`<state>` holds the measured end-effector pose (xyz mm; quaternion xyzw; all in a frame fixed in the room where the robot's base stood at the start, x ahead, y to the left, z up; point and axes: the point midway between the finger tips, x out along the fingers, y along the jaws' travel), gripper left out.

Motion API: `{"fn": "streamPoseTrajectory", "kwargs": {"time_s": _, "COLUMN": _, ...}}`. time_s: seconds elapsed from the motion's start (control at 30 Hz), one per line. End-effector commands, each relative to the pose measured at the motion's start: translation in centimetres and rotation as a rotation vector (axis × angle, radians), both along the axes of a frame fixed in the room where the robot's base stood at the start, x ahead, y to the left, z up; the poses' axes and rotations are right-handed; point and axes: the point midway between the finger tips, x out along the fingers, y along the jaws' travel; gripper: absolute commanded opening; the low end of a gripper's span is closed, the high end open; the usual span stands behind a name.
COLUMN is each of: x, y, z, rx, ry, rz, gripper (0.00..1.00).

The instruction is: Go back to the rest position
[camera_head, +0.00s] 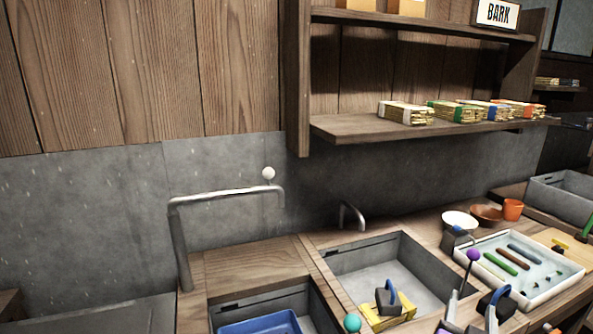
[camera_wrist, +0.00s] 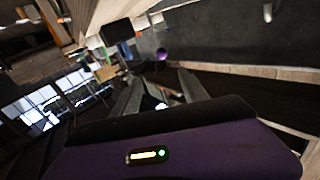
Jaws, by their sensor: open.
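My gripper (camera_wrist: 158,84) shows in the wrist view, with its two grey fingers apart and nothing seen between them. The purple wrist body fills the bottom of that view. A purple ball (camera_wrist: 161,53) shows beyond the fingertips there. In the head view a purple ball (camera_head: 473,254) stands above the front edge of the white tray, over grey parts at the bottom edge. I cannot tell whether those grey parts belong to my gripper.
A wooden shelf (camera_head: 350,128) with bundles hangs above. A metal pipe (camera_head: 179,240) rises at left.

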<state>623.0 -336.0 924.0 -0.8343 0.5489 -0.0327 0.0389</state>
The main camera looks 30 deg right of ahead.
Motion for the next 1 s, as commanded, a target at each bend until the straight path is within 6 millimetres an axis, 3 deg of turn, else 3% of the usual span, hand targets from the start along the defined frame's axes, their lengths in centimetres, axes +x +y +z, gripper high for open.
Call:
{"fn": "streamPoseTrajectory", "kwargs": {"time_s": 0.27, "x": 2.7, "y": 2.4, "z": 0.6, "rx": -0.062, "ry": 0.076, "rz": 0.165, "gripper": 0.52}}
{"fn": "streamPoseTrajectory", "kwargs": {"time_s": 0.57, "x": 4.1, "y": 10.8, "z": -1.2, "rx": -0.114, "ry": 0.164, "rz": 0.466, "gripper": 0.52}}
{"fn": "streamPoseTrajectory", "kwargs": {"time_s": 0.77, "x": 2.0, "y": 19.2, "z": -2.1, "rx": -0.14, "ry": 0.185, "rz": 0.701, "gripper": 0.52}}
{"fn": "streamPoseTrajectory", "kwargs": {"time_s": 0.9, "x": -1.2, "y": 24.5, "z": -2.0, "rx": -0.138, "ry": 0.179, "rz": 0.841, "gripper": 0.52}}
{"fn": "streamPoseTrajectory", "kwargs": {"time_s": 1.0, "x": -3.9, "y": 27.4, "z": -1.6, "rx": -0.124, "ry": 0.173, "rz": 0.919, "gripper": 0.52}}
